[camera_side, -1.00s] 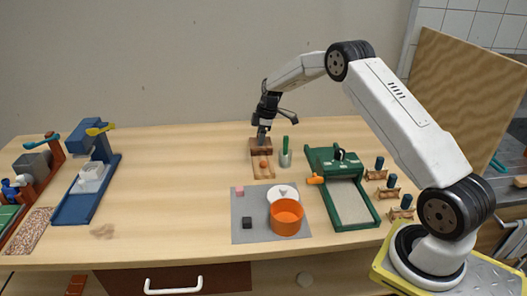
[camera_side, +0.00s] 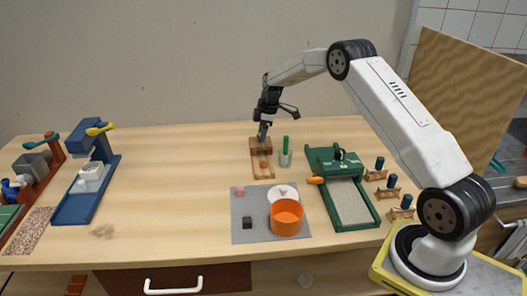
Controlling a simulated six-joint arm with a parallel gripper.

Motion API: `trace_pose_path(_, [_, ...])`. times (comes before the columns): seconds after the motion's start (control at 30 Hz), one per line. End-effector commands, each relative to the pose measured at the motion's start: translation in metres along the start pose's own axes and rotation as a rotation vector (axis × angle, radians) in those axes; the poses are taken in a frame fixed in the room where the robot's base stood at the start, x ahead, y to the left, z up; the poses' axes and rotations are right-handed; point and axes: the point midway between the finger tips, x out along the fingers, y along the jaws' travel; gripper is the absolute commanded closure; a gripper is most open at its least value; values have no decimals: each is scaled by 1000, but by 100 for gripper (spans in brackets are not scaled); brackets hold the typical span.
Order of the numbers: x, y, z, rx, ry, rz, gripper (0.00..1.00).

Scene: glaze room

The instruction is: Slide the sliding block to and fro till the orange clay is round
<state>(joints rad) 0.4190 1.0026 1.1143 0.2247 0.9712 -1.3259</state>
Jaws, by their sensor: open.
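The sliding block (camera_side: 260,149) is a brown wooden block at the far end of a light wooden board (camera_side: 263,174). The orange clay (camera_side: 263,164) is a small lump on the board, just in front of the block; its exact shape is too small to tell. My gripper (camera_side: 262,138) points down at the block from above, its fingertips at or just over the block's top. The jaws are open, and whether they touch the block cannot be told.
A grey cup with a green-handled tool (camera_side: 285,157) stands close to the right of the board. A green slab roller (camera_side: 342,187) is further right. A grey mat (camera_side: 242,205) with an orange pot (camera_side: 286,217) lies in front.

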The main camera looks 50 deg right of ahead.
Motion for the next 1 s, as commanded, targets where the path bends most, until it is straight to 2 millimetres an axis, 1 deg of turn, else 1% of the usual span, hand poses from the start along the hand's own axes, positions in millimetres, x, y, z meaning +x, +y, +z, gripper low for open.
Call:
trace_pose_path(0.1, [-10, 0, -3, -1, 2, 3, 44])
trace_pose_path(0.5, [-37, 1, -10, -2, 5, 6, 44])
trace_pose_path(0.63, [-40, 0, -11, -2, 5, 6, 44])
trace_pose_path(1.0, [-41, -1, -12, 3, 4, 7, 44])
